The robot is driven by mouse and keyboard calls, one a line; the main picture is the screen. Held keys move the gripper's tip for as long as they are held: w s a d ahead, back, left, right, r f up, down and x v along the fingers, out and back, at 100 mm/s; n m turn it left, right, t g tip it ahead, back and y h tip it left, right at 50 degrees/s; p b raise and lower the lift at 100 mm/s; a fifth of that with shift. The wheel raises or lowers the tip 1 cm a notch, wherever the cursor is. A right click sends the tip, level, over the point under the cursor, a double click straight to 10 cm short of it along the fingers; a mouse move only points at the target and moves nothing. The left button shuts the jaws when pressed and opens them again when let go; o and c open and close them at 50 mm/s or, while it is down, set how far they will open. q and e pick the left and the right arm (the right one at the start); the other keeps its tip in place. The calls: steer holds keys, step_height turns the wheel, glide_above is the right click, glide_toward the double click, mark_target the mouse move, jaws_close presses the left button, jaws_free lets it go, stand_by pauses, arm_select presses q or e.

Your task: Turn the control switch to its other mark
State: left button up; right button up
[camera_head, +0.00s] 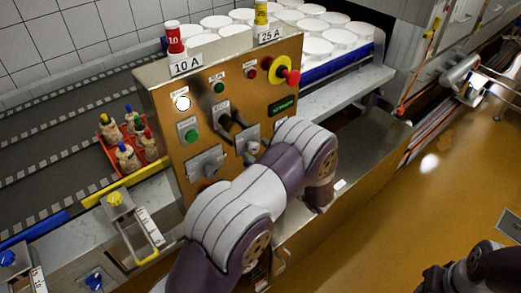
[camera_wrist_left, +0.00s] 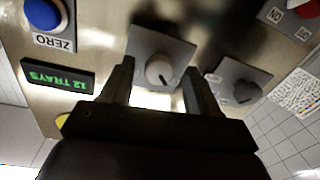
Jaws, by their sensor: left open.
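The panel carries several rotary switches on pale plates. In the left wrist view a round grey switch knob (camera_wrist_left: 160,70) with a dark pointer line stands between the fingers of my left gripper (camera_wrist_left: 160,88). The fingers are open, one on each side, with gaps to the knob; I cannot tell whether they reach alongside it. In the head view this looks like the lower right switch (camera_head: 253,148), partly hidden by my left gripper (camera_head: 246,138) and arm. The plate's marks are not readable. My right gripper (camera_head: 445,276) is at the bottom right, far from the panel.
A second switch (camera_wrist_left: 240,90) sits close by. Near the left gripper are a green "12 TRAYS" display (camera_wrist_left: 57,76), a blue ZERO button (camera_wrist_left: 43,14) and a red button (camera_wrist_left: 307,9). A red emergency stop (camera_head: 285,74) is higher up. An orange crate (camera_head: 118,165) stands left.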

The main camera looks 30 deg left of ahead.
arm_select(q)
steer(key=shift+w, duration=0.1)
steer(key=c, duration=1)
steer(key=shift+c, duration=0.2)
steer(key=shift+m, duration=0.4)
steer(key=m+p, duration=0.1)
steer(key=m, duration=0.1)
steer(key=shift+m, duration=0.4)
steer(key=m+p, duration=0.2)
steer(key=m, duration=0.3)
steer(key=shift+m, duration=0.4)
steer(key=m+t+p, duration=0.1)
steer(key=m, duration=0.3)
steer(key=shift+m, duration=0.4)
steer(key=shift+s+f+m+p, duration=0.15)
steer(key=shift+m+p, duration=0.65)
steer(key=shift+m, duration=1.5)
steer(key=shift+t, duration=0.4)
